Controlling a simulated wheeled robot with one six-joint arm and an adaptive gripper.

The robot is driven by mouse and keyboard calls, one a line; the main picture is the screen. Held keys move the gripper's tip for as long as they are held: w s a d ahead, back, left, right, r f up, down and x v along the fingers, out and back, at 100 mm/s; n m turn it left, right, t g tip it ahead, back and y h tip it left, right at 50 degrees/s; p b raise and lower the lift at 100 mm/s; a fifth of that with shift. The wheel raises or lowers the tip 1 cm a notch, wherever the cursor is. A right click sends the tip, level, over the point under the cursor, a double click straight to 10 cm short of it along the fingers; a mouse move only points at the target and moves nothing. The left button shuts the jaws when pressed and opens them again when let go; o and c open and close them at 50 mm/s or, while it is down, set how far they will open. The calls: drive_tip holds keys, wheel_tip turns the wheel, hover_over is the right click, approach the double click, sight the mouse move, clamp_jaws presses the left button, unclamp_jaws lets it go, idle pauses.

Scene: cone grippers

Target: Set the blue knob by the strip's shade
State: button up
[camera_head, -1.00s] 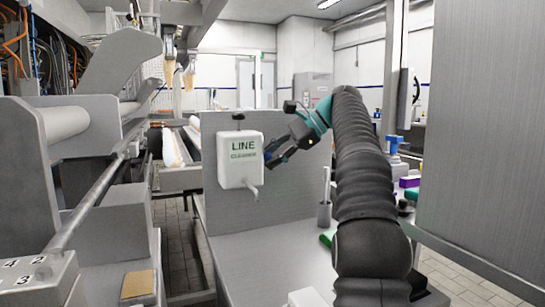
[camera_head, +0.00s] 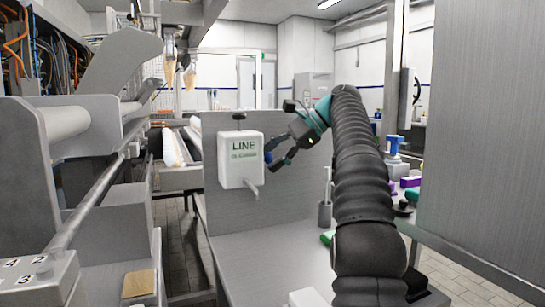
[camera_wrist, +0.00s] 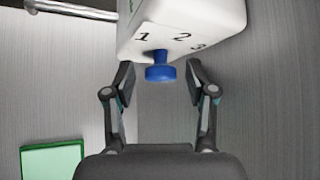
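The blue knob (camera_wrist: 160,73) sits on the numbered side of the white LINE CLEANER box (camera_head: 239,173). The numbers 1, 2 and 3 are printed beside it, and its stem shows between 1 and 2. The knob is also partly visible in the head view (camera_head: 268,157). My gripper (camera_wrist: 158,79) is open, with one finger on each side of the knob and a gap to both; it appears not to touch it.
The box hangs on an upright grey panel (camera_head: 222,205) above a grey worktop (camera_head: 265,270). A grey cup-like holder (camera_head: 325,215) stands on the worktop. A blue-topped bottle (camera_head: 393,146) and a purple item (camera_head: 410,182) are on the right bench.

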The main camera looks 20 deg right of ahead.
idle(0.5)
